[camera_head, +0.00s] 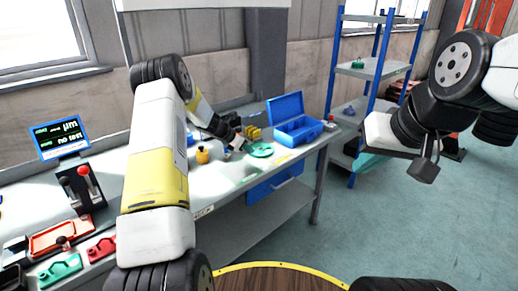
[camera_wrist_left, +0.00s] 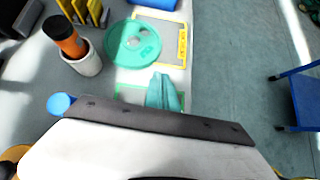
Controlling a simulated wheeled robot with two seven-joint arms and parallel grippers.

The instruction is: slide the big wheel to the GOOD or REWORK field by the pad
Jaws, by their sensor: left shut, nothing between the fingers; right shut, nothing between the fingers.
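The big wheel, a flat teal disc (camera_head: 260,150), lies on the bench near the blue case. In the left wrist view the wheel (camera_wrist_left: 126,55) shows lighter round spots on its face and overlaps the yellow-framed field (camera_wrist_left: 183,48). A green-framed field (camera_wrist_left: 120,90) lies on the near side of the wheel. My left gripper (camera_head: 238,150) is shut and empty just left of the wheel. In the left wrist view its tapered tip (camera_wrist_left: 163,88) is over the green-framed field; contact with the wheel cannot be told. My right gripper (camera_head: 424,168) is shut and empty, away from the bench.
An open blue case (camera_head: 292,128) stands behind the wheel. An orange-handled tool in a white cup (camera_wrist_left: 88,62) stands left of the wheel. Red and green trays (camera_head: 62,236) lie at the bench's left. A blue shelf (camera_head: 372,70) stands beyond.

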